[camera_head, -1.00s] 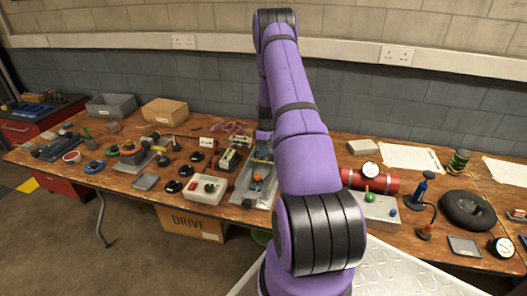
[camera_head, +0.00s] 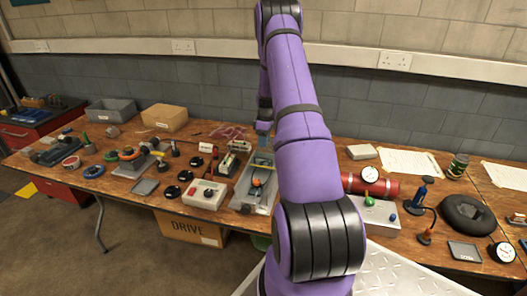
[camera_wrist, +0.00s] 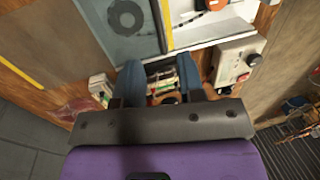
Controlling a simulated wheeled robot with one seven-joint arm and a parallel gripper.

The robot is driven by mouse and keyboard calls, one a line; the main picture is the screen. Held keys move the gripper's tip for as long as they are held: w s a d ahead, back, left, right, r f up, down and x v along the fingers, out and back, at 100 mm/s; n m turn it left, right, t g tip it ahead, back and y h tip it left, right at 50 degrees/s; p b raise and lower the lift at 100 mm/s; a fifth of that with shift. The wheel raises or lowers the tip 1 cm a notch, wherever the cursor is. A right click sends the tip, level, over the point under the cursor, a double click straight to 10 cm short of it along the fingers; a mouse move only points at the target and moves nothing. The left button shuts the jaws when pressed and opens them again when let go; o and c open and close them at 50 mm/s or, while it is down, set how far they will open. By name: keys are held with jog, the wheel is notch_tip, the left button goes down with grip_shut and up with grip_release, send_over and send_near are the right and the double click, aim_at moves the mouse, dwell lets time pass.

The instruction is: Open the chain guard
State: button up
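In the head view a grey metal tray-like unit (camera_head: 246,194) lies on the bench in front of my arm, with a small orange part (camera_head: 257,183) in it. I cannot tell for certain which part is the chain guard. In the wrist view a grey panel with a round dark mark (camera_wrist: 126,16) lies beyond my fingers, beside a yellow strip (camera_wrist: 163,14). My gripper (camera_wrist: 160,77) has its two blue fingers apart, with nothing gripped between them. In the head view my gripper (camera_head: 264,128) is near the unit's far end, partly hidden by my arm.
A white box with a red button (camera_head: 207,193) stands left of the unit and also shows in the wrist view (camera_wrist: 238,64). A red cylinder (camera_head: 384,187) and a grey box with a green knob (camera_head: 376,213) lie right of my arm. The bench is crowded.

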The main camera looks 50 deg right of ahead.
jog(key=shift+w+d+r, duration=0.1)
jog(key=shift+d+r, duration=0.1)
jog(key=shift+r, duration=0.9)
jog(key=shift+w+d+r, duration=0.1)
jog(key=shift+d+r, duration=0.1)
jog(key=shift+r, duration=0.9)
jog(key=w+a+r+m+t+h, duration=0.1)
jog(key=w+a+r, duration=0.2)
jog(key=a+r, duration=1.25)
jog(key=s+a+r+m+t+h, duration=0.1)
jog(key=s+a+r, duration=0.3)
jog(key=a+r, duration=0.85)
jog(key=s+a+r+t, duration=0.2)
jog(key=s+a+r, duration=0.5)
jog(key=s+a, duration=0.25)
jog(key=s+a+m+t, duration=0.1)
jog(key=s+a, duration=0.3)
jog(key=s, duration=0.3)
jog(key=s+a+m+t, duration=0.1)
jog(key=s+a, duration=0.4)
jog(key=s, duration=0.3)
jog(key=shift+f, duration=0.15)
